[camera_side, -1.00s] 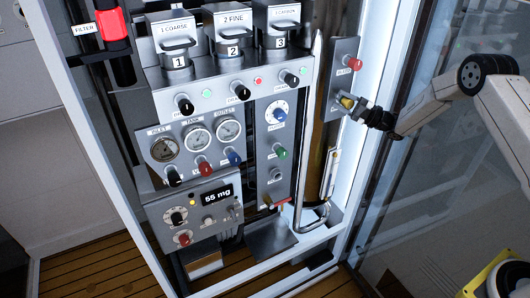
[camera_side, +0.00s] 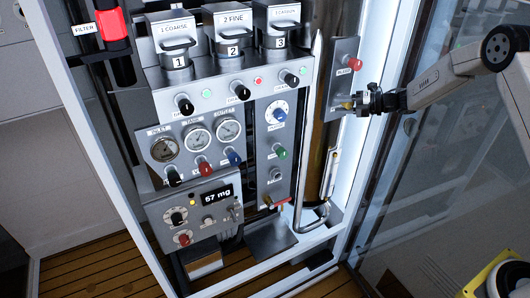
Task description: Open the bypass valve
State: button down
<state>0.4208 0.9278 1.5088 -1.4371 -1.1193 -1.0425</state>
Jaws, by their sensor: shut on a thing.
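A yellow knob (camera_side: 347,105) sticks out of the narrow grey panel (camera_side: 341,80) at the right side of the cabinet. A red knob (camera_side: 354,64) sits above it on the same panel, with a small label I cannot read surely. My gripper (camera_side: 357,104) comes in from the right and is shut on the yellow knob, its fingers hiding part of it. I cannot read a bypass label at this knob.
The display (camera_side: 218,195) reads 57 mg. Gauges (camera_side: 198,138) and several coloured knobs fill the panels to the left. A glass door (camera_side: 420,190) stands below my arm, and the cabinet's white frame (camera_side: 370,150) runs close beside my gripper.

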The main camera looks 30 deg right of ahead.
dwell(0.3)
jog(key=shift+c, duration=1.4)
grip_release()
